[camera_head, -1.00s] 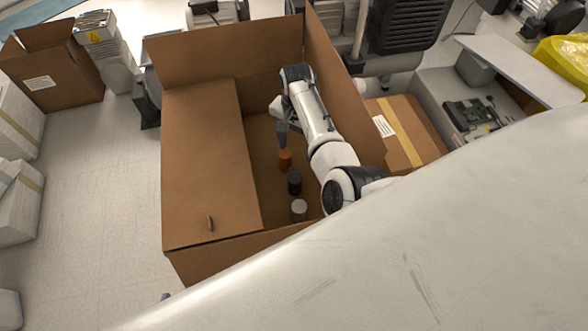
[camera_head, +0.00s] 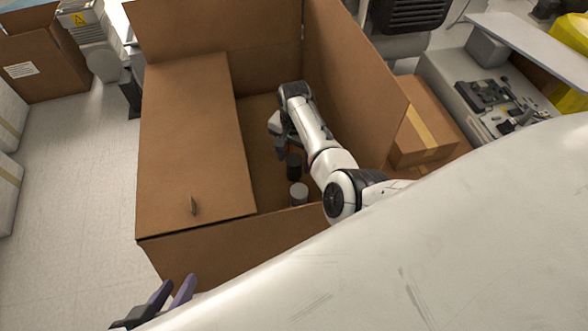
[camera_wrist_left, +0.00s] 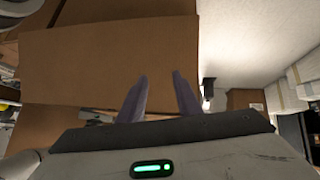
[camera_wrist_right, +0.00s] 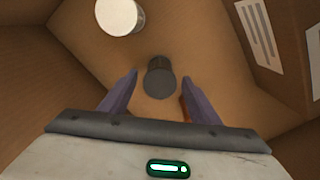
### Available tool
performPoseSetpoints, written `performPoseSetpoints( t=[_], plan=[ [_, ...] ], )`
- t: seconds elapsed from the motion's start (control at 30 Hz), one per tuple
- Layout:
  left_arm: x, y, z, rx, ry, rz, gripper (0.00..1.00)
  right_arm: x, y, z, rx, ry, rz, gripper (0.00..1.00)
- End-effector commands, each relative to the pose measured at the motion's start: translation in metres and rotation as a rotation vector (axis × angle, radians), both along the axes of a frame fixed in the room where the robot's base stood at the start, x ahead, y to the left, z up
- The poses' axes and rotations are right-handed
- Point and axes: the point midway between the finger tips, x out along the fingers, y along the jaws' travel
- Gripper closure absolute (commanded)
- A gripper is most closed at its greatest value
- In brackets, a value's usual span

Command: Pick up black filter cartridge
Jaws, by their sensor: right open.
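The black filter cartridge (camera_head: 293,167) stands inside the large open cardboard box (camera_head: 190,240). In the right wrist view the cartridge (camera_wrist_right: 159,82) appears between and beyond the fingertips. My right gripper (camera_head: 281,152) is inside the box, close to the cartridge; its fingers (camera_wrist_right: 159,78) are apart with nothing held. Whether they touch the cartridge I cannot tell. My left gripper (camera_head: 176,290) is outside the box at its near side, fingers apart and empty, also seen in the left wrist view (camera_wrist_left: 160,78).
A white cartridge (camera_head: 299,191) stands in the box nearer to me than the black one. An orange cartridge is mostly hidden by my right gripper; a sliver (camera_wrist_right: 183,108) shows beside a finger. The box walls and left flap (camera_head: 195,150) hem in my right arm.

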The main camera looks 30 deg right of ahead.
Motion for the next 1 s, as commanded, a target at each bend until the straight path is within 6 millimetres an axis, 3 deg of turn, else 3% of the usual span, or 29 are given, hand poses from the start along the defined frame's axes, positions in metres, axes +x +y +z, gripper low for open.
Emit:
performPoseSetpoints(
  t=[0.03,0.2,0.53,0.8,1.0],
  plan=[
    [0.003,-0.003,-0.008,0.003,0.006,-0.016,0.69,-0.002,0.002,-0.015,0.002,0.004,0.001,0.43],
    [0.003,-0.011,-0.016,0.011,0.047,-0.067,0.69,-0.003,0.003,-0.038,0.002,0.003,-0.001,0.43],
    [0.002,-0.014,-0.015,0.016,0.064,-0.086,0.69,-0.003,0.003,-0.042,0.001,0.002,-0.001,0.43],
    [0.002,-0.014,-0.015,0.016,0.064,-0.085,0.69,-0.003,0.003,-0.042,0.001,0.003,-0.001,0.87],
    [0.002,-0.014,-0.015,0.016,0.063,-0.085,0.69,-0.003,0.003,-0.042,0.001,0.003,-0.001,0.88]
  ],
)
